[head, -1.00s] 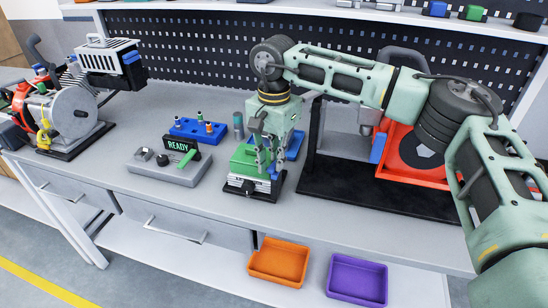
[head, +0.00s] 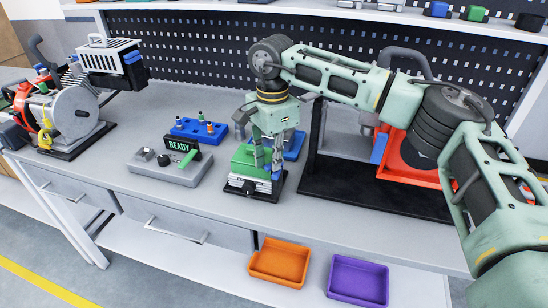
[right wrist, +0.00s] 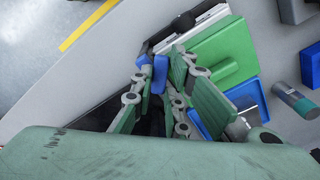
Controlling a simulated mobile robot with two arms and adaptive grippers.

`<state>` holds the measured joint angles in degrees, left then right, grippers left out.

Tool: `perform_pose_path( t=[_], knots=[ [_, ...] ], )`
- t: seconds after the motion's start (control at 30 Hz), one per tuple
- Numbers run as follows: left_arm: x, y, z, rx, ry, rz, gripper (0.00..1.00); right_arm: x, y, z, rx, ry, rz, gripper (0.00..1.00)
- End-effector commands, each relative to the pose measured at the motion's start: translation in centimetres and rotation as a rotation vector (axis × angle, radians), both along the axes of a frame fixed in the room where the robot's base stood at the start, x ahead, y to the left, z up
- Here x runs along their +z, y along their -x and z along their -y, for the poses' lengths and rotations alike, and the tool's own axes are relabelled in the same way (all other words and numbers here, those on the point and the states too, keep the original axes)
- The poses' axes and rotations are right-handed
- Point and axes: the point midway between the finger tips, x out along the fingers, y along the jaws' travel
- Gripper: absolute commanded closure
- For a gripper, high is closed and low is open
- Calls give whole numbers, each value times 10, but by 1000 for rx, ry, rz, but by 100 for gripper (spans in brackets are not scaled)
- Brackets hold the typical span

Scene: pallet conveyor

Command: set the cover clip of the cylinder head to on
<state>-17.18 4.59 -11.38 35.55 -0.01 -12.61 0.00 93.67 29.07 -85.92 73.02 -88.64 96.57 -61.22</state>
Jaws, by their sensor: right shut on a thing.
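The cylinder head, as I take it, is the green-topped block (head: 244,160) with a silver lower part on a black base at the bench's front edge. Its green top also shows in the right wrist view (right wrist: 218,50). A small blue piece (right wrist: 160,74), which looks like the cover clip, sits at the block's side between my right fingertips. My right gripper (head: 268,174) reaches down over the block's right side and is shut on this blue clip. The fingers partly hide the clip in the head view, so its setting is unclear. My left gripper is out of view.
A grey control box (head: 160,171) with a READY display and green lever stands left of the block. Behind it is a blue holder (head: 188,132) with small pegs. An engine (head: 72,112) stands far left, a red-orange fixture (head: 408,170) right. Orange (head: 252,268) and purple (head: 335,292) bins sit below.

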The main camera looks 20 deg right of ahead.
Motion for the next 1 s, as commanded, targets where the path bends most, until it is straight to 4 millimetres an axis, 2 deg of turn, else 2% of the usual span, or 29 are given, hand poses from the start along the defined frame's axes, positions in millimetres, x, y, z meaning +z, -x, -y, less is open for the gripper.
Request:
perform_pose_path(
  t=[0.5,1.0],
  knots=[
    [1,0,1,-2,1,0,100,0,-8,-1,-440,-1,0,100],
    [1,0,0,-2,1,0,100,0,-11,0,-611,0,1,100]
  ],
)
